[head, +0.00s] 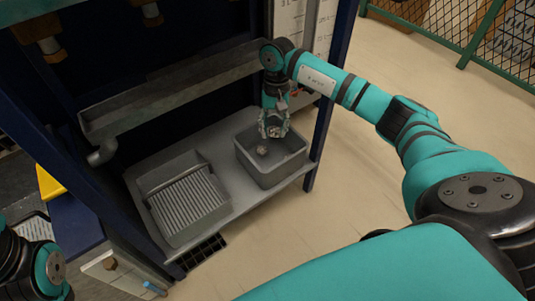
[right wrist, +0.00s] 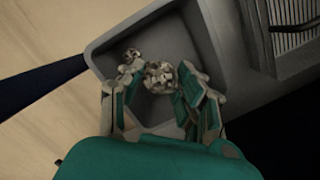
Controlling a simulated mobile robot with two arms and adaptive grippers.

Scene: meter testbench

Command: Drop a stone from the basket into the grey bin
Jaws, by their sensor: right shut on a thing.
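The deep grey bin (head: 283,172) stands on the right of a low grey shelf; it also shows in the right wrist view (right wrist: 205,35). My right gripper (head: 273,128) points down over it. In the right wrist view, the gripper (right wrist: 160,85) is shut on a mottled grey stone (right wrist: 160,76). A second, smaller-looking stone (right wrist: 132,55) lies inside the bin; it also shows in the head view (head: 262,150). I cannot pick out a separate basket. Part of my left arm shows at the lower left, but its gripper is out of view.
A shallow grey tray with a ribbed insert (head: 188,203) sits left of the bin on the shelf (head: 232,205). A dark blue frame post (head: 326,115) rises close to the bin's right side. A metal trough (head: 165,95) runs behind. Open floor lies to the right.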

